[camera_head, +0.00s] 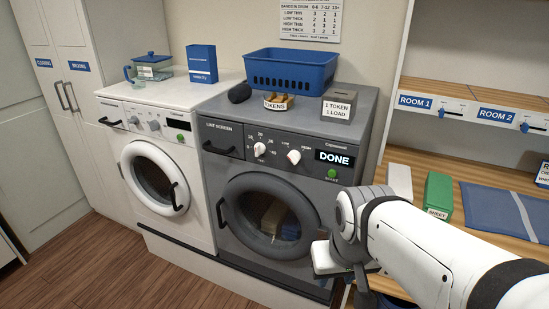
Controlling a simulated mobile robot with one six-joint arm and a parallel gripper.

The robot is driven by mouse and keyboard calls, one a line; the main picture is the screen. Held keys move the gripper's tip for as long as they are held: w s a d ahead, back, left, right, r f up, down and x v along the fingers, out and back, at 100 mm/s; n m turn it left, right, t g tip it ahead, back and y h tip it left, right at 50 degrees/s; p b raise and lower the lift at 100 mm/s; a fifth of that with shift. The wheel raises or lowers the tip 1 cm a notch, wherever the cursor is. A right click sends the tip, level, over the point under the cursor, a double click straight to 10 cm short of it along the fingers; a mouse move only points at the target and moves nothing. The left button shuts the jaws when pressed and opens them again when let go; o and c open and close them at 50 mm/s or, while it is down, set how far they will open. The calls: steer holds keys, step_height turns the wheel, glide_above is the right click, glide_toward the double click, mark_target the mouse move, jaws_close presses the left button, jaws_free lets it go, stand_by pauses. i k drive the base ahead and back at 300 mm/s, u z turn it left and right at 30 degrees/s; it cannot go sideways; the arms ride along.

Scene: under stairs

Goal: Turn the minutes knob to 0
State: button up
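The dark grey dryer (345,133) has two white knobs on its front panel. The left knob (260,149) has a number scale around it, with 20 and 40 among the figures, and small lettering below that looks like MIN. Its exact pointer setting is too small to read. The right knob (294,156) has its own small markings. The display (333,158) reads DONE, above a green button (332,173). My gripper (345,265) is low at the right front of the dryer, below and right of the knobs and apart from them. Its fingers are mostly hidden by my wrist.
A white washer (112,119) stands left of the dryer. Wooden shelves (480,165) are at right. The space before the knobs is clear.

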mark_target(260, 149)
steer(key=u, duration=1.5)
steer(key=k, duration=0.85)
steer(key=z, duration=1.15)
steer(key=i, duration=1.3)
steer(key=z, duration=0.1)
